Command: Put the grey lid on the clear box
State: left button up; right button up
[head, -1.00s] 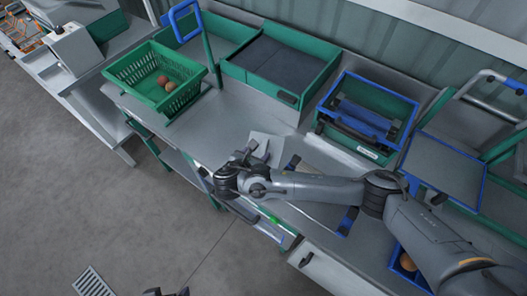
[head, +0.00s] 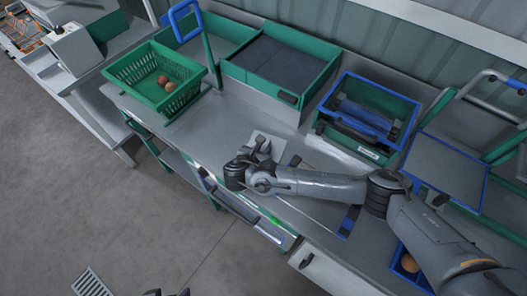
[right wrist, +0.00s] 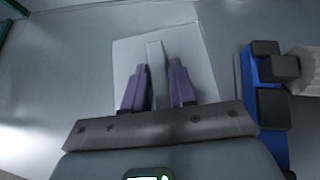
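The grey lid (right wrist: 196,50) is a flat, pale square with a raised bar handle (right wrist: 156,70), lying on the grey bench. It also shows in the head view (head: 273,141), partly behind my right gripper (head: 262,148). In the right wrist view my right gripper (right wrist: 158,75) has its two purple fingers on either side of the handle, with narrow gaps to it. The fingers are above the lid. I cannot clearly make out the clear box; a whitish, cut-off object (right wrist: 307,68) at the right edge may be part of it. Only bits of my left gripper show at the head view's bottom edge.
A blue piece with black blocks (right wrist: 266,100) stands right of the lid. A green basket (head: 122,78) with round produce is at the left. A green and blue crate (head: 345,85) stands behind right. Bare bench (head: 195,125) lies left of the lid.

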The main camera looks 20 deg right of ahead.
grip_shut()
